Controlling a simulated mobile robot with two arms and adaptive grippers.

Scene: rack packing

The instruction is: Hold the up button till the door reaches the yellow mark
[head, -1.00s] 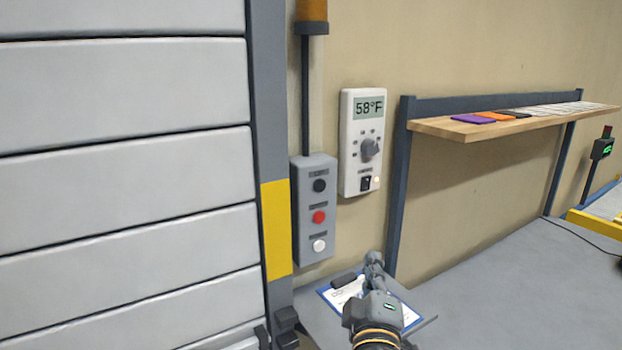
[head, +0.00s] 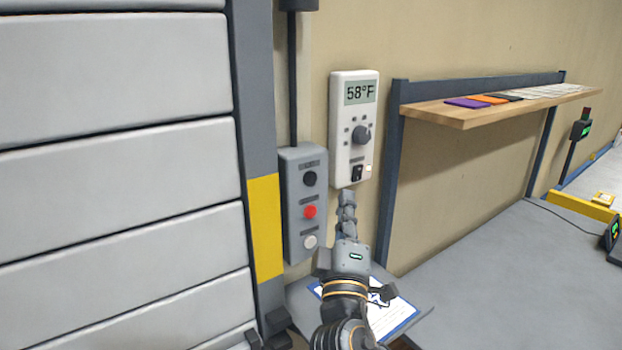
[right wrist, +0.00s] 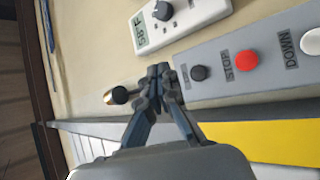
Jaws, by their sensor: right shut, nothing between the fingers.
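The control box (head: 304,205) is on the wall, with a black button (head: 309,179) on top, a red one (head: 310,212) and a white one (head: 310,242). In the right wrist view, STOP is beside the red button (right wrist: 246,61) and DOWN beside the white one (right wrist: 312,41); the label at the black button (right wrist: 200,73) is partly hidden. My right gripper (head: 347,196) is shut and empty, right of the box; its fingertips (right wrist: 158,72) appear apart from the black button. The slatted door (head: 110,170) spans the yellow mark (head: 265,228) on the post. My left gripper is not in view.
A white thermostat (head: 354,130) reading 58°F hangs just above my right gripper. A clipboard (head: 398,318) lies on a grey surface below. A wooden shelf (head: 470,113) with coloured folders juts out at the right. The wall under it is clear.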

